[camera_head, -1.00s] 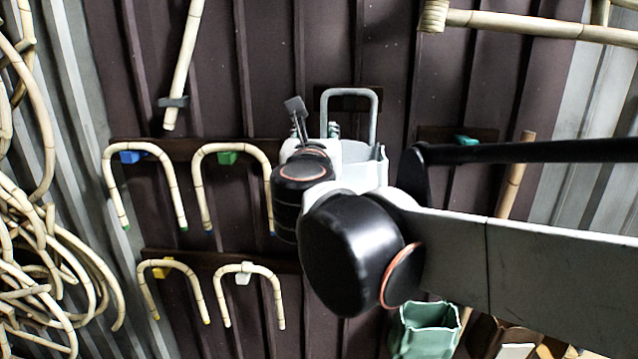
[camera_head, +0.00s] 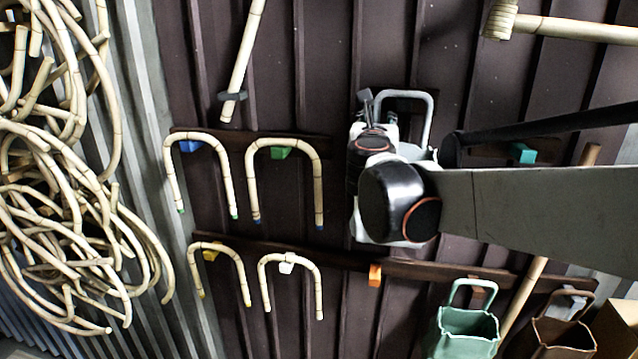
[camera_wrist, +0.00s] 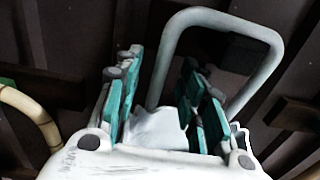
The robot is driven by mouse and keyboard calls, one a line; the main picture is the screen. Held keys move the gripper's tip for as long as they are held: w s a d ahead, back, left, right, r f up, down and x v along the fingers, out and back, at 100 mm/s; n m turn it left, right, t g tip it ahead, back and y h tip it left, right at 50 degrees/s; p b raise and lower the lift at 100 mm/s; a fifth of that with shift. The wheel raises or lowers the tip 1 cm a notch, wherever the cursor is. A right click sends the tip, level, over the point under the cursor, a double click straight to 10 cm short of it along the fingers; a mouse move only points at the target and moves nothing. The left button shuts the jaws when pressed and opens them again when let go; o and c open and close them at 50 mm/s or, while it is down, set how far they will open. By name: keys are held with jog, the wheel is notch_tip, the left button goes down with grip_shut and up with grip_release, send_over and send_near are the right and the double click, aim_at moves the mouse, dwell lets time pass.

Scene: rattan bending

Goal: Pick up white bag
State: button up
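The white bag hangs against the dark ribbed wall, with its grey-white loop handle (camera_head: 406,96) upright in the head view. Its body is mostly hidden behind my arm. In the wrist view, the handle (camera_wrist: 222,18) rises behind my gripper and part of the white bag body (camera_wrist: 158,128) shows between the fingers. My gripper (camera_wrist: 163,88) has two green-padded fingers standing apart, with the bag right in front of them. It also shows small in the head view (camera_head: 366,103), at the handle's left side. I cannot tell whether a finger touches the bag.
Bent rattan hoops (camera_head: 285,145) hang on coloured pegs to the left. A green bag (camera_head: 467,325) and a brown bag (camera_head: 562,335) hang at the lower right. An orange peg (camera_head: 375,275) is bare. Coiled rattan (camera_head: 70,200) fills the left side.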

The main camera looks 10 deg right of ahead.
jog(key=shift+x, duration=1.05)
jog(key=shift+a, duration=0.15)
grip_shut()
jog(key=shift+s+r, duration=0.15)
jog(key=shift+s+r+b, duration=0.2)
jog(key=shift+b, duration=0.1)
jog(key=r, duration=0.4)
jog(key=r+b, duration=0.1)
jog(key=r, duration=0.1)
jog(key=shift+s+a+r, duration=0.2)
jog(key=shift+s+a, duration=0.1)
jog(key=shift+s, duration=0.1)
jog(key=s+d+b+v, duration=0.1)
jog(key=d+b+v, duration=0.1)
jog(key=v, duration=1.6)
jog(key=shift+s+d+b, duration=0.2)
jog(key=shift+s+b, duration=0.05)
jog(key=shift+b, duration=0.3)
